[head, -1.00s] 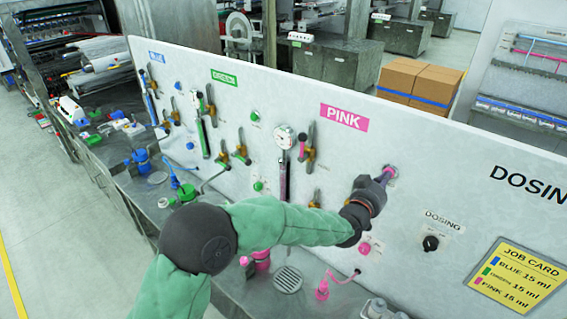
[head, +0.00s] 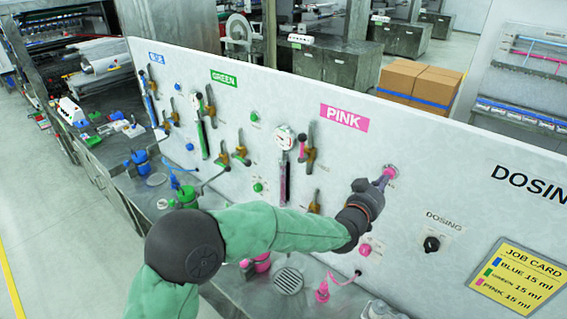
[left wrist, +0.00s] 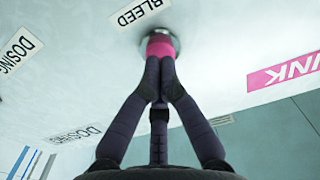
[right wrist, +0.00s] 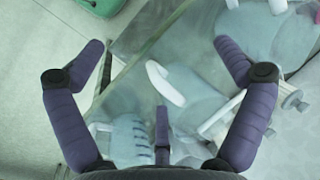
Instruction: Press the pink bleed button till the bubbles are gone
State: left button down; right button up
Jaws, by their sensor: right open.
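The pink bleed button (left wrist: 160,45) sits in a round metal collar on the white panel, under the BLEED label (left wrist: 137,12). In the head view the button (head: 391,171) is right of and below the PINK sign. My left gripper (left wrist: 160,95) is shut, its fingertips together in front of the button's lower part. In the head view it (head: 383,182) points up at the button; I cannot tell whether the tips touch it. The pink dosing tube (head: 283,182) hangs below a round gauge; bubbles are too small to see. My right gripper (right wrist: 160,60) is open and empty.
A DOSING knob (head: 431,244) and a yellow job card (head: 518,277) are right of my left arm. A lower pink button (head: 365,250) is below my left wrist. Valve handles (head: 311,148) stick out nearby.

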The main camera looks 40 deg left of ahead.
pick_arm(q)
jog(key=shift+w, duration=0.25)
jog(key=shift+w, duration=0.3)
jog(key=shift+w, duration=0.3)
jog(key=shift+s+b, duration=0.15)
jog(key=shift+b, duration=0.15)
jog(key=shift+s, duration=0.75)
jog(key=s+b, duration=0.1)
jog(key=s, duration=0.7)
jog(key=shift+b, duration=0.3)
jog(key=shift+a, duration=0.1)
dwell(0.3)
